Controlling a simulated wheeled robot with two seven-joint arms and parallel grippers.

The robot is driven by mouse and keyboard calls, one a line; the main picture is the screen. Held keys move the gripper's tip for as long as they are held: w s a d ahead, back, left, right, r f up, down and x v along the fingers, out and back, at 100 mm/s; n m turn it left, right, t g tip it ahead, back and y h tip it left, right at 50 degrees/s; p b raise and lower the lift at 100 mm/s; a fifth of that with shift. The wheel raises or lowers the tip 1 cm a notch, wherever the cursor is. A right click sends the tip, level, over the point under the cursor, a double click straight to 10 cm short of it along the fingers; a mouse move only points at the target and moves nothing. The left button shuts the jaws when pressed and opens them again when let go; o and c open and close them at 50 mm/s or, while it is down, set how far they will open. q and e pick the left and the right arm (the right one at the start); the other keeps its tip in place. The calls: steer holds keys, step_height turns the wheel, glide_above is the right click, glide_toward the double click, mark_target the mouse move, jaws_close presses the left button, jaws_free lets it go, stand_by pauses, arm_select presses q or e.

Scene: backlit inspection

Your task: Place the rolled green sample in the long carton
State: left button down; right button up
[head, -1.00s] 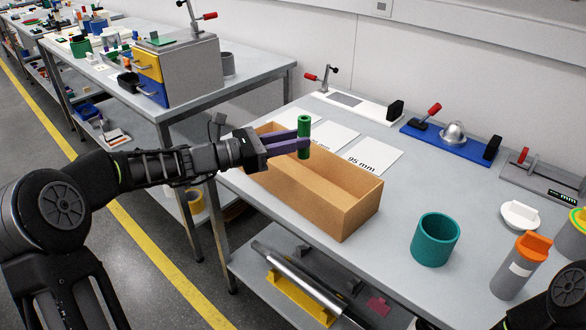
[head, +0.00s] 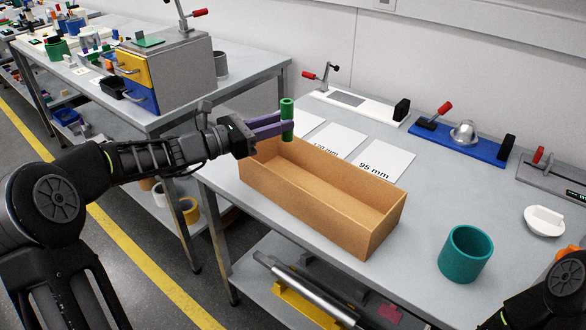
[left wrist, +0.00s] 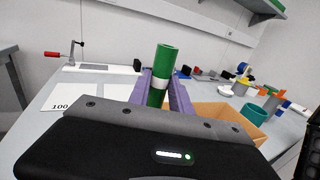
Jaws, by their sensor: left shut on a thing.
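My left gripper (head: 284,128) is shut on the rolled green sample (head: 287,107), a slim upright green cylinder, between its purple fingers. In the left wrist view the green sample (left wrist: 164,64) rises between the fingers, with a pale band around it. The long carton (head: 375,231) is an open-topped brown box on the table. No contents show in the visible part of its inside. The gripper and sample appear above the carton's far left end in the head view; their exact height over it is unclear. Part of the carton (left wrist: 216,111) shows behind the right finger in the left wrist view.
A teal cup (head: 465,254) stands right of the carton, with a white lid-like part (head: 544,222) beyond it. White cards, one marked "95 mm" (head: 381,158), lie behind the carton. A blue clamp fixture (head: 459,142) stands farther back. A drawer cabinet (head: 178,70) stands on the neighbouring table.

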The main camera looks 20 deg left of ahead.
arm_select(q)
steer(key=shift+f, duration=1.95)
step_height(320, 180, down, 4)
steer(key=shift+r, duration=0.1)
steer(key=shift+b, duration=0.3)
steer(key=shift+f+b, duration=0.35)
steer(key=shift+f, duration=0.35)
steer(key=c, duration=1.2)
jaws_free()
steer(key=shift+s+f, duration=0.1)
steer(key=shift+f, duration=0.05)
steer(key=shift+c, duration=0.2)
steer(key=shift+o, duration=0.4)
steer(key=shift+r, duration=0.25)
steer(key=r+v, duration=0.1)
steer(key=v, duration=1.1)
steer(key=shift+p, duration=0.3)
